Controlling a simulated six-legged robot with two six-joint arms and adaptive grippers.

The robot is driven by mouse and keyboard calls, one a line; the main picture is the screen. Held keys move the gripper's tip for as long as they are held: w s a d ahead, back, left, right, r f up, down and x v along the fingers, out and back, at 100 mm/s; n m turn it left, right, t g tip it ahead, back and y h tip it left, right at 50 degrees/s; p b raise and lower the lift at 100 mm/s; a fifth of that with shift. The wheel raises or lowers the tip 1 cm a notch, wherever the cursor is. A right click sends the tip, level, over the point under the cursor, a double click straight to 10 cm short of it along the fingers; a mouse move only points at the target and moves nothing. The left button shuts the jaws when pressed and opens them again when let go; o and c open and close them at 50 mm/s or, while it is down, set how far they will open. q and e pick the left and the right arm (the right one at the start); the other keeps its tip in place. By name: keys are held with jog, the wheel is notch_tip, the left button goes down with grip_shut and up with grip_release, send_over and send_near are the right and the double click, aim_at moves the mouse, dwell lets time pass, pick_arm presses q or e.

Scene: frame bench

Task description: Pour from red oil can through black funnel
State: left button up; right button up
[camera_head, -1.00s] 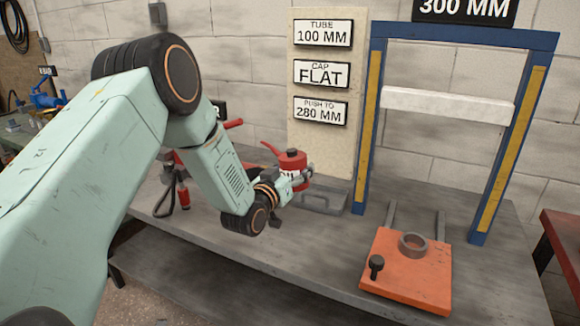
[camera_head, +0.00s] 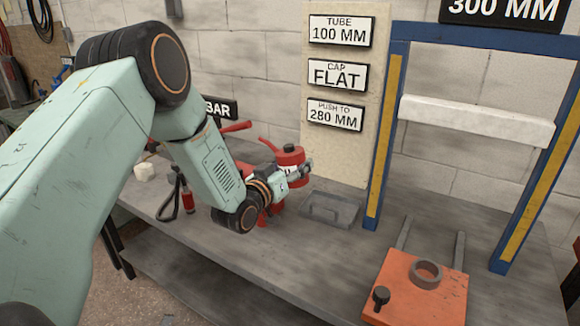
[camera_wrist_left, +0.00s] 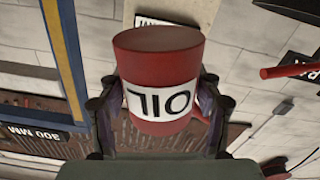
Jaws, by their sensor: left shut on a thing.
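The red oil can (camera_head: 290,158) is held above the bench, roughly upright in the head view, its spout pointing up and left. My left gripper (camera_head: 302,174) is shut around the can's body. In the left wrist view the red can (camera_wrist_left: 160,62) fills the middle, its white OIL label upside down. The left gripper's fingers (camera_wrist_left: 156,100) press on both sides of it. I cannot make out a black funnel in either view. My right gripper is not in view.
The grey bench (camera_head: 290,265) has clear room at its front. An orange plate with a ring (camera_head: 420,305) lies at right. A blue frame (camera_head: 380,140) stands behind. Red equipment (camera_head: 243,178) stands behind my arm.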

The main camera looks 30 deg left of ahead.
pick_arm(q)
jog(key=shift+s+d+r, duration=0.15)
jog(key=shift+d+r, duration=0.1)
jog(key=shift+r, duration=0.15)
jog(key=shift+n, duration=0.4)
jog(key=shift+a+f+n+b, duration=0.1)
jog(key=shift+f+n+b, duration=0.45)
jog(key=shift+n, duration=0.25)
jog(key=shift+w+f+n, duration=0.1)
jog(key=shift+w+n, duration=0.1)
jog(key=shift+n, duration=0.3)
jog(key=shift+d+n+b, duration=0.25)
jog(key=shift+n+b, duration=0.2)
jog(key=shift+n, duration=0.05)
jog(key=shift+s+d+n, duration=0.3)
jog(key=shift+n, duration=0.4)
jog(key=shift+n+b, duration=0.3)
jog(key=shift+b, duration=0.05)
jog(key=shift+w+a+f, duration=0.2)
jog(key=shift+w+a, duration=0.05)
jog(key=shift+a, duration=0.1)
jog(key=shift+s+d+r, duration=0.2)
jog(key=shift+d+r, duration=0.05)
jog(key=shift+w+a+f, duration=0.15)
jog(key=shift+a+f, duration=0.05)
jog(key=shift+d+r, duration=0.15)
